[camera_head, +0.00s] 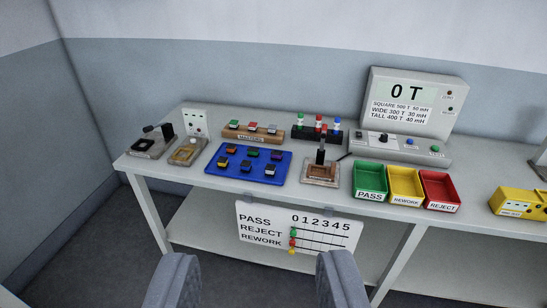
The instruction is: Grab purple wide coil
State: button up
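A blue tray (237,175) on the workbench holds several small dark coils with coloured tops in two rows. A coil in the back row at the right (277,155) looks purplish, but it is too small to be sure that it is the purple wide coil. My gripper (256,268) shows as two grey fingers at the bottom of the view. They are wide apart with nothing between them. The gripper is well short of the bench and the tray.
Behind the tray are a wooden rack (254,133) and a black rack (318,134) with coloured pieces. A probe stand (320,170) is right of the tray. Green (369,182), yellow (405,187) and red (440,191) bins stand further right. A scoreboard (298,228) hangs at the bench front.

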aim_at(275, 155)
jog(key=u, duration=0.35)
jog(key=i, duration=0.45)
jog(key=u, duration=0.6)
jog(key=i, duration=1.45)
jog(key=z, duration=0.35)
jog(key=i, duration=0.9)
jog(key=z, duration=0.65)
